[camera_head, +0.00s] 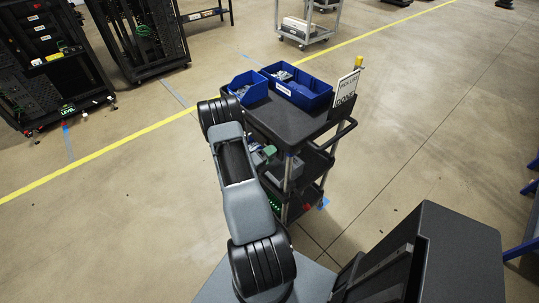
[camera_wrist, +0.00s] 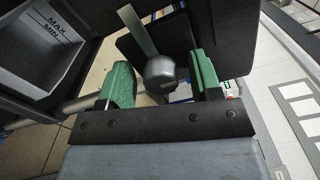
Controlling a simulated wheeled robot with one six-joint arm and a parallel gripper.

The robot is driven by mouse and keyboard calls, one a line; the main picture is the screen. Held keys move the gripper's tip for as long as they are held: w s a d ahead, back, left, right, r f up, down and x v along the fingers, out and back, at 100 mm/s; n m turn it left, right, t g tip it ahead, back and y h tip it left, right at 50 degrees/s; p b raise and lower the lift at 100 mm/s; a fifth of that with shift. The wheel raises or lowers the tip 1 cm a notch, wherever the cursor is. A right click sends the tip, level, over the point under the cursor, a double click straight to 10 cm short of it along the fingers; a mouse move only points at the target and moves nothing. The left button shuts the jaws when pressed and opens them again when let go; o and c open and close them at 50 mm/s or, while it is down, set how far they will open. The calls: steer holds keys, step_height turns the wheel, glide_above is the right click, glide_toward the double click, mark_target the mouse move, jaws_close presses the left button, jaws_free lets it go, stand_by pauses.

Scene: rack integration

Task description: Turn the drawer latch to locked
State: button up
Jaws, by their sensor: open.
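The drawer latch (camera_wrist: 160,74) appears in the wrist view as a dark grey round hub with a flat, lighter metal lever (camera_wrist: 138,30) running up and slightly left from it. It sits in front of a dark panel. My gripper (camera_wrist: 161,84) is open, with one green fingertip on each side of the hub. A gap shows between the hub and the left fingertip; the right fingertip is closer, and I cannot tell whether it touches. In the head view my arm reaches down beside the black cart (camera_head: 300,122), and the latch cannot be made out there.
A grey bin (camera_wrist: 38,50) marked MAX and MIN is at the left of the wrist view. Blue bins (camera_head: 297,88) and a sign (camera_head: 346,88) stand on the cart's top. Black racks (camera_head: 50,65) stand at the far left.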

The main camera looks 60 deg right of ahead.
steer(key=b+v, duration=0.1)
steer(key=v, duration=1.2)
steer(key=shift+a+b, duration=0.35)
steer(key=shift+w, duration=0.15)
steer(key=s+a+r+m+g+y, duration=0.1)
steer(key=s+a+m+g+y, duration=0.3)
steer(key=m, duration=0.6)
steer(key=s+a+r+m+y, duration=0.1)
steer(key=s+a+m+y, duration=0.1)
steer(key=a+m+y, duration=0.55)
steer(key=w+a+r+m+t+y, duration=0.2)
steer(key=a+r+m+t, duration=0.4)
steer(key=r, duration=0.3)
steer(key=w+a+r+m+t+y, duration=0.2)
steer(key=a+r+m+t, duration=0.4)
steer(key=r, duration=0.4)
steer(key=a+t+y, duration=0.1)
steer(key=a, duration=0.1)
steer(key=shift+a+r+y, duration=0.3)
steer(key=shift+a+y, duration=0.05)
